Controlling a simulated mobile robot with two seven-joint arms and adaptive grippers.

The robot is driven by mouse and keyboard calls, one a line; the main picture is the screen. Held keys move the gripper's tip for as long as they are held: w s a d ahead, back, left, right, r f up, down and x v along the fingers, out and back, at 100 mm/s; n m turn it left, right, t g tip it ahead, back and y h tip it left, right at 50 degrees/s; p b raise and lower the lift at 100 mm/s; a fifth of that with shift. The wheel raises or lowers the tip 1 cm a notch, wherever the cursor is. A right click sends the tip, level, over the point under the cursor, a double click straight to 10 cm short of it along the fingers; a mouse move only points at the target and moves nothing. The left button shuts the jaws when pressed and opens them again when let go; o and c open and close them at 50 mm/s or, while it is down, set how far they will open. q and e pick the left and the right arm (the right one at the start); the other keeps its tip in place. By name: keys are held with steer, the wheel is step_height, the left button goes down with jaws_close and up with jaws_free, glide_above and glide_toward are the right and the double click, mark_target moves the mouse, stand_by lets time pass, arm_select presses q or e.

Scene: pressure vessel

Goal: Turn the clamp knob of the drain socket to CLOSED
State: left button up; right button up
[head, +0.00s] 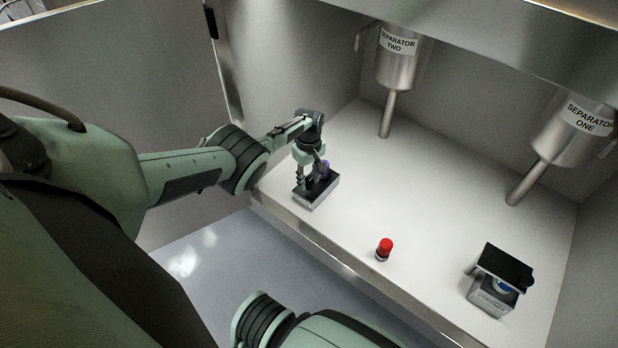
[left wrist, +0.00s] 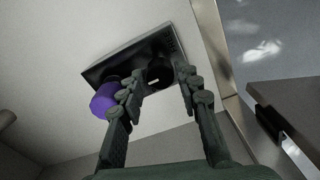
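The drain socket is a dark box (head: 318,194) near the shelf's front left edge, with a purple round part (head: 325,168) on it. In the left wrist view the box (left wrist: 115,67) shows a black round knob (left wrist: 160,79) with a small white mark, and the purple part (left wrist: 105,100) beside it. My left gripper (head: 309,186) is over the box. In the left wrist view its fingers (left wrist: 161,75) are apart, one on either side of the knob; contact cannot be told. My right gripper is out of view.
A red-capped item (head: 384,249) stands near the shelf's front edge. A box with a black top plate and blue part (head: 493,296) is at the right. Pipes from SEPARATOR TWO (head: 397,60) and SEPARATOR ONE (head: 575,130) hang at the back. The middle of the shelf is clear.

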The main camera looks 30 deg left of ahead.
mark_target(309, 182)
arm_select(q)
steer(key=shift+o, duration=1.2)
step_height(309, 182, up, 12)
steer(key=shift+s, duration=0.1)
steer(key=s+d+f+m+p, duration=0.1)
steer(key=s+d+f+m, duration=0.15)
steer(key=s, duration=0.25)
steer(key=s+d+f+m+t+y+p, duration=0.1)
steer(key=s+d+f+m, duration=0.15)
steer(key=s, duration=0.25)
steer(key=s+d+f+m+p, duration=0.1)
steer(key=s+m, duration=0.3)
steer(key=s, duration=0.1)
steer(key=s+d+r+m+t+p, duration=0.1)
steer(key=s+d+r+m, duration=0.1)
steer(key=s, duration=0.4)
steer(key=s+d+r+m+t, duration=0.1)
steer(key=s+d+r+m, duration=0.1)
steer(key=s+m, duration=0.2)
steer(key=s, duration=0.3)
steer(key=shift+r+m+p, duration=0.25)
steer(key=shift+m+p, duration=0.15)
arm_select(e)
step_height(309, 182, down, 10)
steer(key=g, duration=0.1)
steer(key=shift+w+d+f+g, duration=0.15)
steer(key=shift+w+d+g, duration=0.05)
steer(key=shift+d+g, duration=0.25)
